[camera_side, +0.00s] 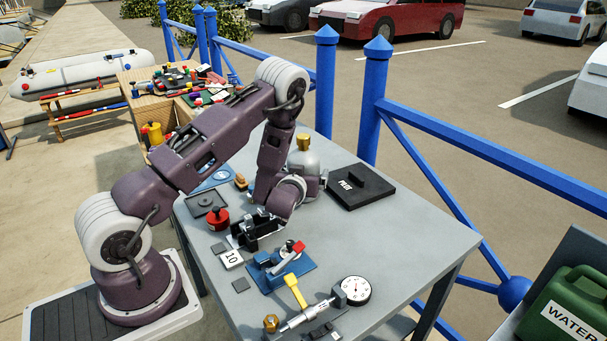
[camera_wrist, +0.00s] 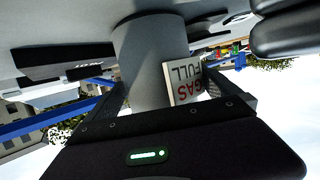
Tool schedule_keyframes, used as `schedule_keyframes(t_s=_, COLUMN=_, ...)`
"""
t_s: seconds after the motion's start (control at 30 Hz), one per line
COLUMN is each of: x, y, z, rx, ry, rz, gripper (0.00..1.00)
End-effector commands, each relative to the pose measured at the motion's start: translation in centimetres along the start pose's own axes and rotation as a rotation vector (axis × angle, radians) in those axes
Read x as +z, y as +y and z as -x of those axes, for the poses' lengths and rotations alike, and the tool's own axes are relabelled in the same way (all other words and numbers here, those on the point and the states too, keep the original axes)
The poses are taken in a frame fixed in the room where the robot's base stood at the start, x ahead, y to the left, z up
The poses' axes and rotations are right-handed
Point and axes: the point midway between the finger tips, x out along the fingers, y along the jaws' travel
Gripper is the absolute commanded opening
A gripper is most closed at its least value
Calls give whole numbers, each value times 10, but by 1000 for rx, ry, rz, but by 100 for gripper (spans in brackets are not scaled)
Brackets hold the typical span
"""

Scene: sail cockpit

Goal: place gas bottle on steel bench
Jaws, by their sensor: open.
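The gas bottle (camera_side: 305,160) is a grey cylinder with a brass top. It looks upright on the grey steel bench (camera_side: 420,225), towards the back, its lower part hidden behind my wrist in the side view. The wrist view is upside down and shows the bottle's grey body (camera_wrist: 142,60) close up, with a white label (camera_wrist: 183,80) reading GAS FULL. My gripper (camera_wrist: 163,90) is open, with a finger on either side of the bottle. I cannot tell whether either finger touches it. The fingers are hard to make out in the side view.
A black block (camera_side: 360,187) lies right of the bottle. A red weight (camera_side: 217,218), a blue clamp (camera_side: 280,270) and a dial gauge (camera_side: 355,290) crowd the front and left. Blue railings (camera_side: 372,100) run behind. The bench's right side is clear.

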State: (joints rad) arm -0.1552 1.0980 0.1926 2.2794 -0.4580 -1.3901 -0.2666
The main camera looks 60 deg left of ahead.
Motion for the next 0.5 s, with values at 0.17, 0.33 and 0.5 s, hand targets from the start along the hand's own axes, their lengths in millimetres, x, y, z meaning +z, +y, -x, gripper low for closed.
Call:
schedule_keyframes(t_s=0.17, x=0, y=0, z=-4, rx=0, ry=0, rz=0, gripper=100)
schedule_keyframes(t_s=0.33, x=0, y=0, z=-4, rx=0, ry=0, rz=0, gripper=80)
schedule_keyframes(t_s=0.5, x=0, y=0, z=-4, rx=0, ry=0, rz=0, gripper=47)
